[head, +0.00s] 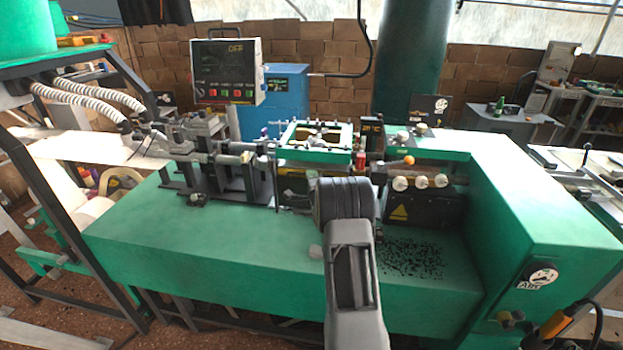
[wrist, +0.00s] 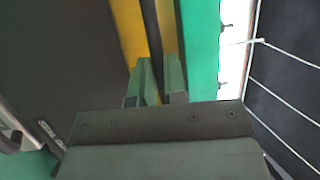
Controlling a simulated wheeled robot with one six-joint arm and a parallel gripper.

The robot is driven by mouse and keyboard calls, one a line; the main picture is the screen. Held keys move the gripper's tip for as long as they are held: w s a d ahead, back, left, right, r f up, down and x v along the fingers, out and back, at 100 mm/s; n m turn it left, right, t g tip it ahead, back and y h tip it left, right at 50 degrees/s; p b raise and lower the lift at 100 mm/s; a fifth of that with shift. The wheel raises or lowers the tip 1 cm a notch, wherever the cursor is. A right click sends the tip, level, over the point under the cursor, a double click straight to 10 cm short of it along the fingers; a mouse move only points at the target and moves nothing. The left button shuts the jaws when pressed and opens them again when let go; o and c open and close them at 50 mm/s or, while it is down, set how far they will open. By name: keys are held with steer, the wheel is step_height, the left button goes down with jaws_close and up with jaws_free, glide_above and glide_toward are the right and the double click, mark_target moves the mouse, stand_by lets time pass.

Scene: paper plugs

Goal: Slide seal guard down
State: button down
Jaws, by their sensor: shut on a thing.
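The seal guard appears to be the green-framed cover (head: 287,138) on the middle of the green machine in the head view, with a yellow strip along its lower side. In the wrist view its green bar (wrist: 201,45) runs beside a yellow strip (wrist: 128,28). My gripper (wrist: 156,72) is shut on a narrow edge of the guard between the green and yellow parts. In the head view my arm hides the fingers and the grip. How far down the guard sits cannot be told.
A control panel (head: 227,72) on a post stands at the back left. White knobs (head: 421,182) and a dark block with a yellow warning triangle sit right of my arm. Black scraps (head: 412,258) lie on the machine's green top. The front left of that top is clear.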

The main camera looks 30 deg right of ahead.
steer(key=c, duration=1.2)
jaws_free()
steer(key=shift+r, duration=0.15)
steer(key=b+v, duration=0.3)
steer(key=v, duration=1)
steer(key=shift+s+a, duration=0.15)
steer(key=shift+s, duration=0.25)
steer(key=shift+f, duration=0.2)
